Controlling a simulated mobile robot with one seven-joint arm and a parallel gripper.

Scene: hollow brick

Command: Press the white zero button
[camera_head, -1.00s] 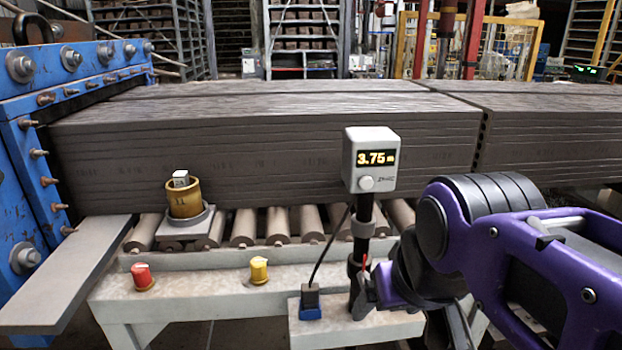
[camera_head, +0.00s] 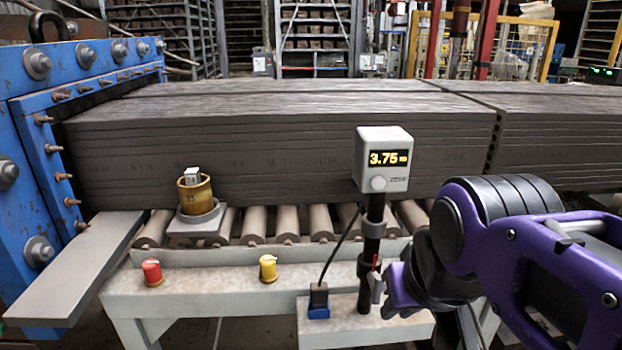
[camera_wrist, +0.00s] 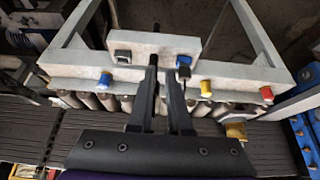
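The white zero button (camera_head: 378,184) is a round knob at the lower left of a pale grey display box (camera_head: 397,145). The display reads 3.75 m in yellow. The box sits on top of an upright black post (camera_head: 372,240). My gripper (camera_head: 379,283) is low beside the post, below and apart from the button; its fingertips are small and partly hidden there. In the wrist view my gripper (camera_wrist: 160,70) has two black fingers with a gap between them and nothing held. I cannot make out the button in that view.
A yellow knob (camera_head: 268,268) and a red knob (camera_head: 152,272) sit on the pale frame. A brass cup (camera_head: 195,195) stands by the rollers (camera_head: 285,225). A black cable runs to a blue-based plug (camera_head: 319,300). Long dark clay slabs (camera_head: 290,150) lie behind.

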